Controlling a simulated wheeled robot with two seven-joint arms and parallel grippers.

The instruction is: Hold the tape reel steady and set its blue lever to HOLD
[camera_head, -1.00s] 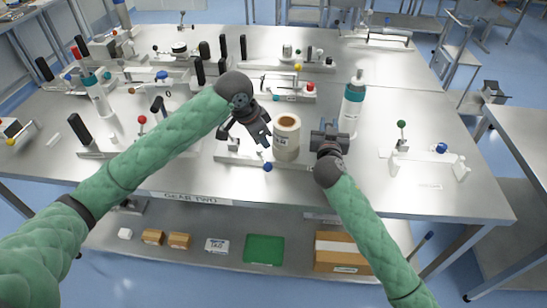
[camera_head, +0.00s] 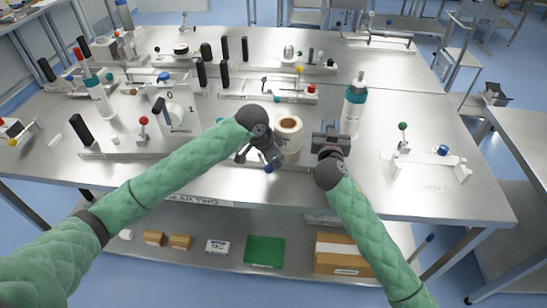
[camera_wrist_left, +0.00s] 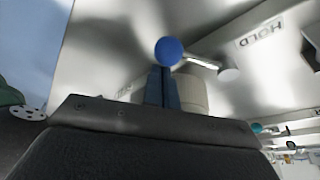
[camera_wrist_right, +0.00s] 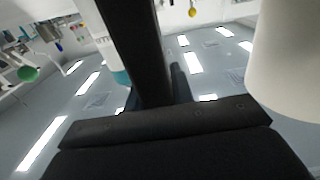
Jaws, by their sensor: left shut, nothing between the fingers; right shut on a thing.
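The tape reel (camera_head: 289,128), a white roll with a brown core, stands near the table's front edge; its side shows in the right wrist view (camera_wrist_right: 288,60). The blue lever's ball knob (camera_wrist_left: 168,51) is just beyond my left fingertips; whether they touch is unclear. Its short arm runs right to a pivot (camera_wrist_left: 228,72), and the HOLD label (camera_wrist_left: 262,35) lies past that, away from the knob. My left gripper (camera_head: 274,161) is shut and empty, in front of the reel. My right gripper (camera_head: 329,136), right of the reel, is shut on a black upright bar (camera_wrist_right: 135,45).
A teal-and-white bottle (camera_head: 355,100) stands behind my right gripper. A stand with a green knob (camera_head: 402,126) is to the right. A red-knob lever (camera_head: 143,121) and a black post (camera_head: 83,133) are to the left.

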